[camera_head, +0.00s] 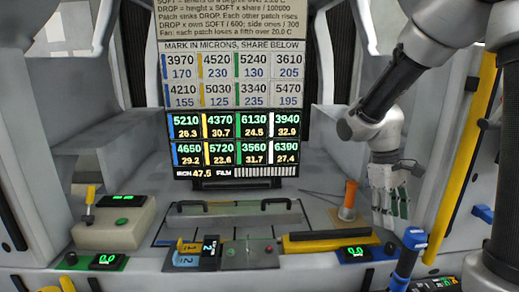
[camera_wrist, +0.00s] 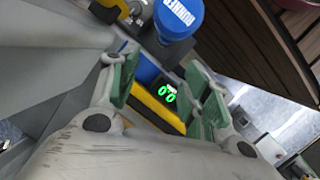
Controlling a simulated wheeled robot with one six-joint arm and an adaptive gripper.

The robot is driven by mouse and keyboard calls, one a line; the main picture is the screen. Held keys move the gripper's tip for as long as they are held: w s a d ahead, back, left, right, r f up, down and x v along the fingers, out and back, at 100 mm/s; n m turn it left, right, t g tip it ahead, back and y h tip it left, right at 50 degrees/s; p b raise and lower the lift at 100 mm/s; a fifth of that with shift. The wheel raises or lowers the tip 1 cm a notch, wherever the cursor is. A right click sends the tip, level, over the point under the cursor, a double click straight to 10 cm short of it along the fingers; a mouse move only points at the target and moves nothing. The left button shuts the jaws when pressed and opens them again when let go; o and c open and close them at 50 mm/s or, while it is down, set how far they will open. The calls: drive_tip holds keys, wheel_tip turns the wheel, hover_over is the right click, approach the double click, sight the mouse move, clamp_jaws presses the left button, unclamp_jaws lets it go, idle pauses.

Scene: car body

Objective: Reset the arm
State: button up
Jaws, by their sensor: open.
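My gripper (camera_head: 392,215) hangs down at the right side of the bench. Its fingers are spread apart with nothing between them. It also shows in the wrist view (camera_wrist: 165,85), with green pads on both sides of the gap. My arm comes in from the upper right and bends down at the wrist. In the wrist view a blue burner (camera_wrist: 179,18) with white lettering shows beyond the fingers. A small green 0.0 display (camera_wrist: 168,93) shows through the gap between them.
An orange-handled tool (camera_head: 349,195) stands just left of my gripper. A blue burner (camera_head: 408,252) stands below right. A yellow-and-black bar (camera_head: 327,241) lies at the front. A number panel (camera_head: 235,145) stands at the back. A beige box (camera_head: 115,222) sits at left.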

drive_tip(key=s+d+r+m+t+y, duration=0.1)
drive_tip(key=s+r+m+t, duration=0.4)
drive_tip(key=s+r, duration=0.7)
drive_tip(key=shift+s+d+r+t+y, duration=0.4)
drive_tip(key=shift+r+t+y, duration=0.15)
drive_tip(key=shift+t, duration=0.45)
